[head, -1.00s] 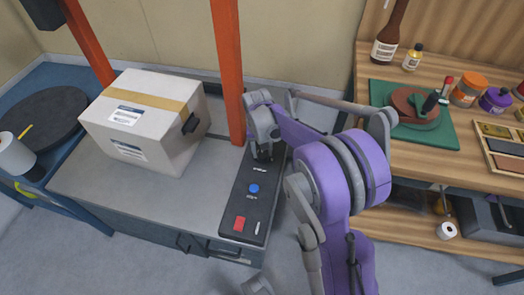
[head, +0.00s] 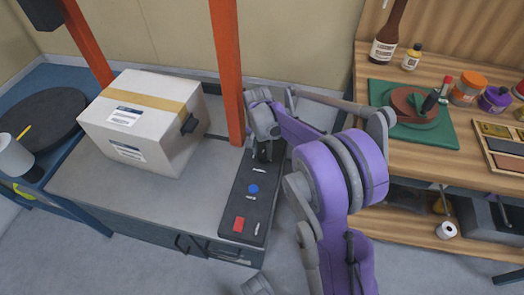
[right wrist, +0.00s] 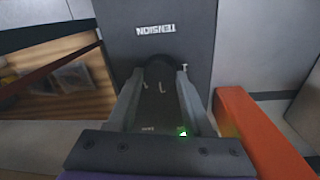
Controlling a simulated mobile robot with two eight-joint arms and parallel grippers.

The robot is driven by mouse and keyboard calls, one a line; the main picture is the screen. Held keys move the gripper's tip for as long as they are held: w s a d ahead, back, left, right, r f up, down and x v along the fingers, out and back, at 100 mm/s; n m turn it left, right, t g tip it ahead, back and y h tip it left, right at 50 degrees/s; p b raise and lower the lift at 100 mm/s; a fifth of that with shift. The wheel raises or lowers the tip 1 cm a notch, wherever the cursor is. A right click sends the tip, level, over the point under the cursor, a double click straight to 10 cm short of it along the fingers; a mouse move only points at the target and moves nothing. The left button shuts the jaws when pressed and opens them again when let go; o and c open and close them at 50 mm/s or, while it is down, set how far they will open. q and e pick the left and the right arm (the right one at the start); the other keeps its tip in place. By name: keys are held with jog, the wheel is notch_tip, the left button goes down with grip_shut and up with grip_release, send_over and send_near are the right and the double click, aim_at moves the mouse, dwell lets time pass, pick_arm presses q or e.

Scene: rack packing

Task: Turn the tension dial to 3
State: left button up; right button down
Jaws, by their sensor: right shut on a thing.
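The dark tension dial (right wrist: 160,74) sits on the black control panel (head: 241,205), next to an upside-down TENSION label (right wrist: 156,29) in the right wrist view. My right gripper (right wrist: 158,84) is shut on the dial, one finger on each side. In the head view my right gripper (head: 265,150) is at the far end of the panel and hides the dial. Small pale marks show around the dial, too blurred to read, so I cannot tell its setting. My left gripper is not in view.
The panel has a blue button (head: 253,188) and a red button (head: 238,224). An orange post (head: 228,75) stands close to my right gripper. A taped carton (head: 140,120) sits on the grey machine top (head: 150,193). A wooden workbench (head: 440,85) is at right.

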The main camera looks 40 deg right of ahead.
aim_at(260, 152)
dwell(0.3)
jog(key=shift+c, duration=1.5)
grip_release()
notch_tip(260, 152, up, 11)
jog(key=p, duration=0.2)
jog(key=shift+w+a, duration=0.15)
jog(key=shift+w, duration=0.15)
jog(key=shift+f, duration=0.1)
